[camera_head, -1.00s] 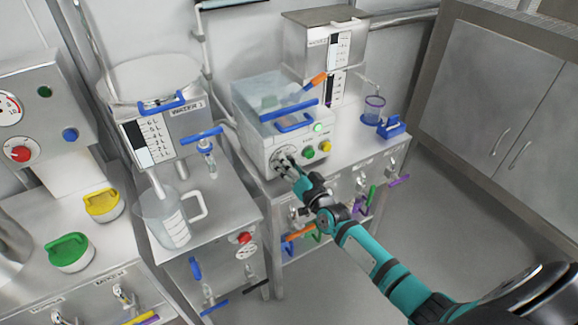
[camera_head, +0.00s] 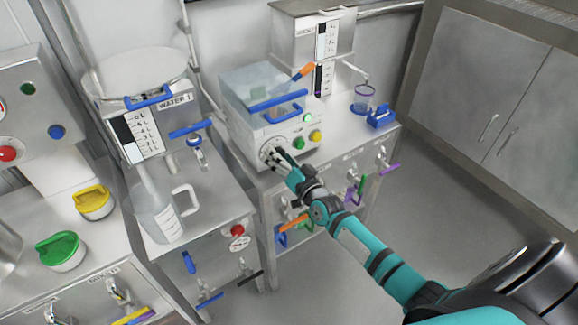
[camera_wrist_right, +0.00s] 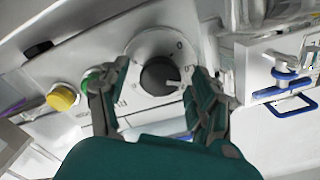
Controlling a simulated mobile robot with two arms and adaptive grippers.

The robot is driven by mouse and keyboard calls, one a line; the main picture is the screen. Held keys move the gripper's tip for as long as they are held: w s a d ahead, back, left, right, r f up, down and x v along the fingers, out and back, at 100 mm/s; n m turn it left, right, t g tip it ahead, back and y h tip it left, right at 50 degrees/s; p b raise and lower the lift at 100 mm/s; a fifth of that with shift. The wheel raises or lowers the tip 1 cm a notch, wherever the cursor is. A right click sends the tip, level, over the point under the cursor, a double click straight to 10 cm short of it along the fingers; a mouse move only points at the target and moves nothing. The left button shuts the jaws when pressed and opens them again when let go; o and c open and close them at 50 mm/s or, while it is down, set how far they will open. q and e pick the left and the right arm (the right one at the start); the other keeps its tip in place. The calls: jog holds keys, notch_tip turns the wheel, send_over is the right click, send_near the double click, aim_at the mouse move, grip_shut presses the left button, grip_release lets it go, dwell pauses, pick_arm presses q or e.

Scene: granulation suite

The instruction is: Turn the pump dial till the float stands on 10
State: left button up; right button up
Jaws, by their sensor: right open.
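The pump dial (camera_wrist_right: 158,76) is a dark round knob with a pale pointer on a white round plate. It sits on the front of the white pump box (camera_head: 245,128), where its plate shows partly behind my fingers in the head view. My right gripper (camera_wrist_right: 161,70) is open, with one finger on each side of the knob. I cannot tell whether the fingers touch it. In the head view my right gripper (camera_head: 279,160) is at the dial. I cannot make out a float or its reading. My left gripper is not in view.
Green (camera_head: 308,118) and yellow (camera_head: 315,136) buttons sit beside the dial. A blue handle (camera_head: 278,113) crosses the box's upper front. A clear jug (camera_head: 158,215) stands on the bench to the left. Valves with coloured handles line the bench fronts below. The floor at right is clear.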

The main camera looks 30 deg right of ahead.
jog(key=s+d, duration=0.1)
jog(key=s, duration=1)
jog(key=shift+s, duration=0.2)
jog(key=s+a+f+n+g, duration=0.1)
jog(key=s+f+g, duration=0.3)
jog(key=f, duration=0.6)
jog(key=s+f+n+g, duration=0.2)
jog(key=s+f, duration=0.3)
jog(key=f, duration=0.6)
jog(key=s+a+f+n+g, duration=0.15)
jog(key=s+f, duration=0.35)
jog(key=f, duration=0.5)
jog(key=s+a+f+n+g, duration=0.1)
jog(key=s+f+g, duration=0.2)
jog(key=s, duration=0.7)
jog(key=s+a+f+n+g, duration=0.1)
jog(key=s+f+n+g, duration=0.1)
jog(key=s+f, duration=0.6)
jog(key=s+a+f+n+g+h, duration=0.1)
jog(key=s+f+g, duration=0.3)
jog(key=s, duration=0.8)
notch_tip(320, 180, down, 2)
jog(key=shift+s+a, duration=0.15)
jog(key=shift+a, duration=0.3)
jog(key=shift+g, duration=0.25)
